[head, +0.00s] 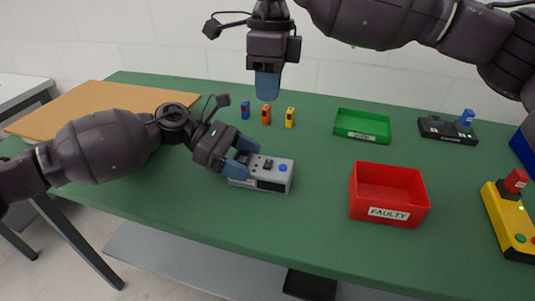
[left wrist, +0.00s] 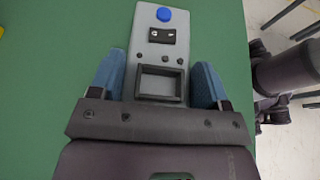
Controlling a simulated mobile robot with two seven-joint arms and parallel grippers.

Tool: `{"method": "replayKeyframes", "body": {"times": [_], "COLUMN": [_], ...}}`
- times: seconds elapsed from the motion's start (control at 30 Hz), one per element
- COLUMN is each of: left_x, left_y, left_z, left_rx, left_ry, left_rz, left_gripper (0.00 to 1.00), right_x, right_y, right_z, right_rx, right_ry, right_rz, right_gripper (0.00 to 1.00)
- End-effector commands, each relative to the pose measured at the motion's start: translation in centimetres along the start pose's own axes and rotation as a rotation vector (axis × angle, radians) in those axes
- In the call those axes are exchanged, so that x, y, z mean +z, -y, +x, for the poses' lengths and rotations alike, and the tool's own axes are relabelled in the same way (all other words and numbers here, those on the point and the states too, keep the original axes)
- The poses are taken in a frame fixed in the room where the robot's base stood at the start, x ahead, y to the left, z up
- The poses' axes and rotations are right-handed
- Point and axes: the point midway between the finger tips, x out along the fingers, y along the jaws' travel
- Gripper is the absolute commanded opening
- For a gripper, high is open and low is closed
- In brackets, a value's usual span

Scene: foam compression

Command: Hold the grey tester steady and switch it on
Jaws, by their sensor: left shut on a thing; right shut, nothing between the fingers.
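The grey tester (head: 275,179) lies on the green table near its front edge. It has a blue round button (head: 283,168) at its right end and a black switch (head: 268,163). In the left wrist view the tester (left wrist: 158,50) shows its blue button (left wrist: 164,15), the black rocker switch (left wrist: 162,35) and a dark framed recess. My left gripper (head: 241,164) is shut on the tester's left end, one blue finger on each side; the fingers also show in the left wrist view (left wrist: 158,82). My right gripper (head: 267,88) is shut and empty, pointing down above the table's back part.
Blue (head: 245,109), orange (head: 266,115) and yellow (head: 290,117) small parts stand behind the tester. A green tray (head: 362,134), a red bin marked FAULTY (head: 389,209), a black device (head: 447,130) and a yellow device (head: 507,220) stand to the right. A brown board (head: 90,108) lies at left.

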Motion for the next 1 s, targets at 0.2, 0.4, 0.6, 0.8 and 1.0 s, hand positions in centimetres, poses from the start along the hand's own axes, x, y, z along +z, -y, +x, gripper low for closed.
{"method": "replayKeyframes", "body": {"times": [0.2,0.4,0.6,0.8,1.0], "left_x": [0.02,0.02,0.02,0.02,0.02], "left_y": [0.00,0.01,0.01,0.01,0.01], "left_z": [0.00,0.00,0.00,0.00,0.00], "left_rx": [0.000,0.000,0.000,0.000,0.000], "left_ry": [0.000,0.000,0.000,0.000,0.000], "left_rz": [0.000,0.000,0.000,0.000,0.000], "left_gripper": [0.35,0.35,0.35,0.35,0.35], "right_x": [-0.08,-0.16,-0.24,-0.30,-0.35], "right_y": [0.02,0.03,0.01,-0.02,-0.05], "right_z": [-0.21,-0.29,-0.33,-0.34,-0.33], "right_rx": [0.004,0.008,0.010,0.011,0.008], "right_ry": [-0.003,-0.008,-0.015,-0.022,-0.028], "right_rz": [0.310,0.596,0.881,1.165,1.427], "right_gripper": [0.00,0.00,0.00,0.00,0.00]}}
